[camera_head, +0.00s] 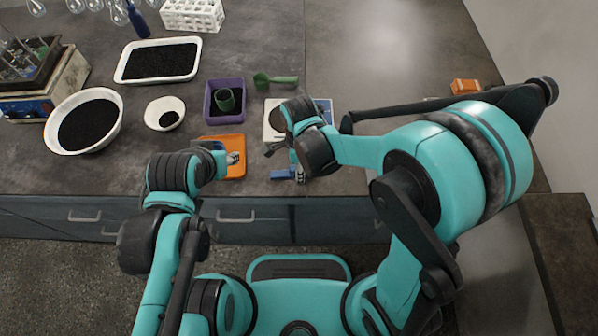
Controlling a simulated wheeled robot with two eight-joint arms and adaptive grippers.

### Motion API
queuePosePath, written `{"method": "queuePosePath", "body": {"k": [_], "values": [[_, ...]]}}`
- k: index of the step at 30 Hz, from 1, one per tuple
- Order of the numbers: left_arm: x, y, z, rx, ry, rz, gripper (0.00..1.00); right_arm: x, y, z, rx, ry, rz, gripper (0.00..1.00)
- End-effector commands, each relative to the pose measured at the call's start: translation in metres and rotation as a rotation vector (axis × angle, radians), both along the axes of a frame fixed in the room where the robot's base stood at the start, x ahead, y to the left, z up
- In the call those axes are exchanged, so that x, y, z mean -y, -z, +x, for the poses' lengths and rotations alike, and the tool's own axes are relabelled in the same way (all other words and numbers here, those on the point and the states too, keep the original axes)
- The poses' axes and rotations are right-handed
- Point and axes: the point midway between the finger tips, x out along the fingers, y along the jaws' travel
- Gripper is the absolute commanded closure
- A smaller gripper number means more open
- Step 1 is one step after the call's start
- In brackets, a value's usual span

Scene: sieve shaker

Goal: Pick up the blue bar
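A blue bar (282,174) lies on the dark counter near its front edge. My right gripper (293,168) reaches in from the right, just over the bar's right end. Its wrist hides part of the fingers and of the bar, so I cannot tell whether it touches or grips the bar. My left gripper (233,158) is at the orange tray (238,140), left of the bar. Its fingers are small and partly hidden, so I cannot tell if they are open.
A purple tray (240,84) holds a green cup (225,99). A green scoop (275,81) lies beside it. A white device (273,112) stands behind my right gripper. A small white bowl (152,114) and large bowl (50,137) stand left. An orange block (465,87) lies far right.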

Motion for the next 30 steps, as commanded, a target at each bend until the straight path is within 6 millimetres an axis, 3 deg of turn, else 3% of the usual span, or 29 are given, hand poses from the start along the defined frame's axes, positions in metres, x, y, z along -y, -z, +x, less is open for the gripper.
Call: {"method": "queuePosePath", "body": {"k": [2, 6, 7, 20, 28, 30], "values": [[0.0, -0.001, 0.0, 0.0, 0.0, 0.0, 0.6, 0.0, -0.001, 0.0, 0.0, 0.0, 0.0, 0.59], [0.0, -0.001, 0.0, 0.0, 0.0, 0.0, 0.6, 0.0, -0.001, 0.0, 0.0, 0.0, 0.0, 0.96], [0.0, -0.001, 0.0, 0.0, 0.0, 0.0, 0.6, 0.0, -0.001, 0.0, 0.0, 0.0, 0.0, 1.0], [0.0, -0.004, 0.0, 0.0, 0.0, 0.0, 0.6, 0.0, -0.007, 0.0, 0.0, -0.001, 0.0, 1.0], [0.0, -0.026, 0.0, 0.0, 0.0, 0.0, 0.6, 0.0, -0.049, 0.0, 0.0, -0.001, 0.0, 1.0], [0.0, -0.031, 0.0, 0.0, 0.0, 0.0, 0.6, 0.013, -0.056, -0.013, 0.0, 0.001, 0.0, 1.0]]}}
